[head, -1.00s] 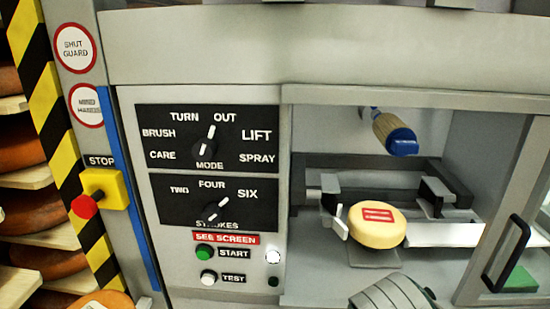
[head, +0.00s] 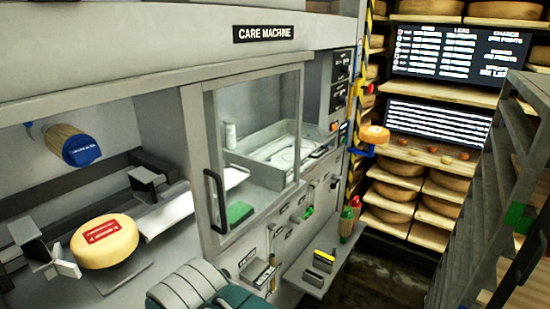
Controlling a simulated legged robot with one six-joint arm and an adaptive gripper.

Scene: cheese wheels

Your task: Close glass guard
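The glass guard (head: 256,125) is a framed clear panel with a black vertical handle (head: 216,200) on its left side. It stands over the right part of the care machine (head: 120,62). The bay to its left is open at the front. In that bay a yellow cheese wheel (head: 104,241) with a red label lies on a support between grey clamps. A blue-ended roller brush (head: 72,146) hangs above it.
A small shelf (head: 305,268) juts from the machine front. A dark slatted rack (head: 500,180) stands at right. Shelves of cheese wheels (head: 397,190) and two text screens (head: 457,52) are at the back. Some bare floor (head: 385,270) shows between machine and rack.

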